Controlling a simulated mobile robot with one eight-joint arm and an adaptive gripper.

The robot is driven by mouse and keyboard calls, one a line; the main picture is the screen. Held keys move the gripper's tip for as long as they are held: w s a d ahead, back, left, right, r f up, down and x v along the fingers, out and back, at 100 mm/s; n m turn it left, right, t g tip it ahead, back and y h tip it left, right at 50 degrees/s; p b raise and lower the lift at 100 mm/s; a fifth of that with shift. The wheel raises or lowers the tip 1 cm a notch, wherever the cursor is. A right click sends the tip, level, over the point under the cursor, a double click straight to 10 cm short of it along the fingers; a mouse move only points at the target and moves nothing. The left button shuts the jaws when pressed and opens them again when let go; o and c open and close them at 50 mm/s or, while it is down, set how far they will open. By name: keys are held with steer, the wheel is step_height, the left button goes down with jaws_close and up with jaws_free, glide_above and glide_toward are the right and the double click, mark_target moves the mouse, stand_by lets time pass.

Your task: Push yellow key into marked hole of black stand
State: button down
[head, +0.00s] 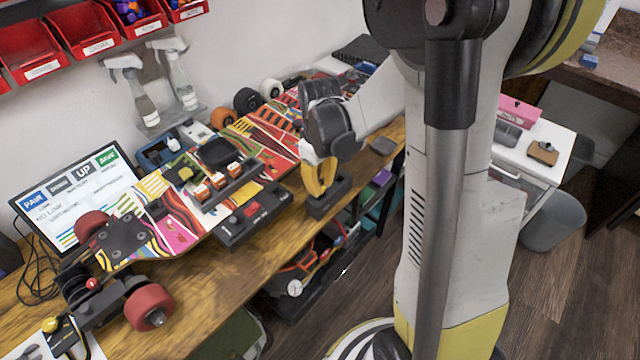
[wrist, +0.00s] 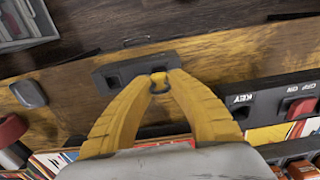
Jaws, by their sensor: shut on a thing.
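My gripper (head: 320,188) points down over the table's front edge, its yellow fingers closed together at the tips (wrist: 160,84). A small yellow piece, which looks like the yellow key (wrist: 158,76), is pinched between the fingertips and mostly hidden. It is over a small dark block (wrist: 121,71) with recesses, also in the head view (head: 322,208); I cannot tell whether the key sits in it or just above. The black stand (head: 240,232) is left of my gripper in the head view. In the wrist view the stand (wrist: 262,88) is at right, with a KEY label, dark hole and red switch.
A colourful skateboard deck (head: 175,215) with parts on it lies left of and behind the stand. A grey object (wrist: 30,92) lies left of the block in the wrist view. A monitor (head: 75,195) stands at the back left. Bare wood surrounds the block.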

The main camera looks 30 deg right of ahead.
steer(key=shift+f+b, duration=0.8)
steer(key=shift+f, duration=0.2)
stand_by(1.6)
steer(key=c, duration=1)
jaws_free()
steer(key=shift+o, duration=0.2)
steer(key=shift+r, duration=0.2)
steer(key=shift+r+p, duration=1.15)
steer(key=shift+r, duration=0.15)
steer(key=shift+r, duration=0.2)
steer(key=shift+r+p, duration=2.35)
steer(key=shift+r, duration=0.5)
